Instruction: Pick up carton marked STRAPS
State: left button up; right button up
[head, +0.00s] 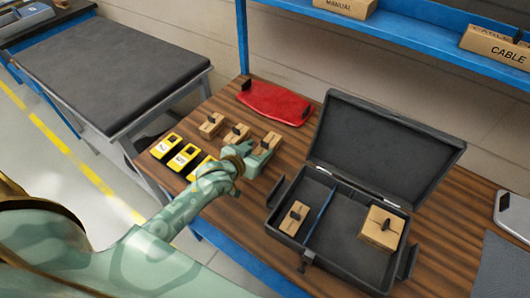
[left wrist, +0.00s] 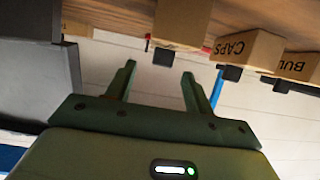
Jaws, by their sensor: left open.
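No label reading STRAPS is legible in either view. Three small tan cartons with black tabs stand in a row on the wooden bench: a left one (head: 210,125), a middle one (head: 237,133) and a right one (head: 270,142). My left gripper (head: 249,160) is at the right end of this row, partly hiding cartons. In the left wrist view its fingers (left wrist: 159,70) are open and empty. A carton with no readable label (left wrist: 181,25) lies just beyond the fingertips. Beside it are cartons marked CAPS (left wrist: 246,50) and "BUL" (left wrist: 298,66), the latter cut off. My right gripper is not in view.
An open black case (head: 385,150) holds a small carton (head: 293,217) and a larger one (head: 381,229). Yellow boxes (head: 184,157) sit by the bench's left edge; a red item (head: 273,102) lies behind. The blue shelf (head: 400,37) holds MANUAL (head: 345,6) and CABLE (head: 497,45) cartons.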

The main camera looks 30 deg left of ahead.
aim_at(264, 144)
pick_arm(q)
jog(key=b+x, duration=0.1)
jog(key=x, duration=0.2)
jog(key=shift+w+a+f, duration=0.15)
jog(key=shift+w+f, duration=0.05)
jog(key=shift+w, duration=0.15)
jog(key=shift+r, duration=0.1)
jog(key=c, duration=1.1)
jog(key=shift+c, duration=0.2)
